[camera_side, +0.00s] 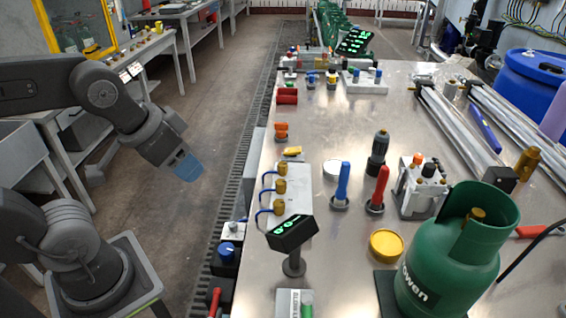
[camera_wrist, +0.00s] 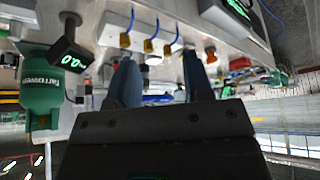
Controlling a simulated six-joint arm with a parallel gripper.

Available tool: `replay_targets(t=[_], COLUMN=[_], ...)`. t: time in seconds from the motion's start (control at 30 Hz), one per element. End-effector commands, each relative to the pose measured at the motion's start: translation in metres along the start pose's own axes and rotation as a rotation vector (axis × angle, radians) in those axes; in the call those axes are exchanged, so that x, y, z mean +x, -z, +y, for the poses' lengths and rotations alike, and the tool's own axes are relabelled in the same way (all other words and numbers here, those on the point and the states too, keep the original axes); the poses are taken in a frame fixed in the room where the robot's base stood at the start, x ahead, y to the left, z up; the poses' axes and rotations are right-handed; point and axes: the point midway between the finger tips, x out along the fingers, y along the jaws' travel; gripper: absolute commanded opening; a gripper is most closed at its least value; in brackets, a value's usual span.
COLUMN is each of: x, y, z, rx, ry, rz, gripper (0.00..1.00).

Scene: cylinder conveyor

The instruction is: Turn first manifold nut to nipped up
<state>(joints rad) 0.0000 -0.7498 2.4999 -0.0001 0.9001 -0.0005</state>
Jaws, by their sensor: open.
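The manifold (camera_side: 297,215) is a pale block on the steel bench, left of centre in the side view. Several brass nuts with blue hoses stand in a row on it: a far nut (camera_side: 281,170), a middle nut (camera_side: 280,187) and a near nut (camera_side: 279,207). Which one counts as first I cannot tell. The wrist view shows nuts (camera_wrist: 124,41) and hoses tilted beyond the fingers. My gripper (camera_side: 186,168), with blue fingers, hangs over the floor left of the bench, apart from the manifold. In the wrist view my gripper (camera_wrist: 160,75) is open and empty.
A black display (camera_side: 292,233) with green digits stands just in front of the manifold. A green gas cylinder (camera_side: 450,265) stands at the right front. Blue (camera_side: 342,184) and red (camera_side: 378,190) upright handles stand right of the manifold.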

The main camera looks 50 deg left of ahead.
Motion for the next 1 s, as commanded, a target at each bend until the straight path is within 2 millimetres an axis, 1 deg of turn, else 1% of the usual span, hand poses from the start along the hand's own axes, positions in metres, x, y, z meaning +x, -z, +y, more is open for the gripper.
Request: replay_targets(t=[0.07,0.17,0.27,0.33,0.47,0.5,0.6,0.7,0.83,0.9,1.0], x=[-0.001,-0.001,0.0,0.004,0.017,0.022,0.039,0.056,0.074,0.079,0.084], y=[0.004,0.017,0.043,0.066,0.107,0.12,0.148,0.171,0.191,0.197,0.2], z=[0.0,-0.001,-0.003,-0.005,-0.013,-0.016,-0.025,-0.036,-0.046,-0.05,-0.052], rx=[-0.024,-0.124,-0.315,-0.482,-0.799,-0.896,-1.127,-1.325,-1.505,-1.564,-1.607], ry=[-0.002,-0.01,-0.021,-0.027,-0.023,-0.019,0.0,0.025,0.057,0.069,0.078], rz=[-0.008,-0.049,-0.122,-0.188,-0.316,-0.357,-0.458,-0.55,-0.638,-0.667,-0.689], gripper=[0.49,0.49,0.49,0.49,0.49,0.49,0.49,0.49,0.49,0.49,0.49])
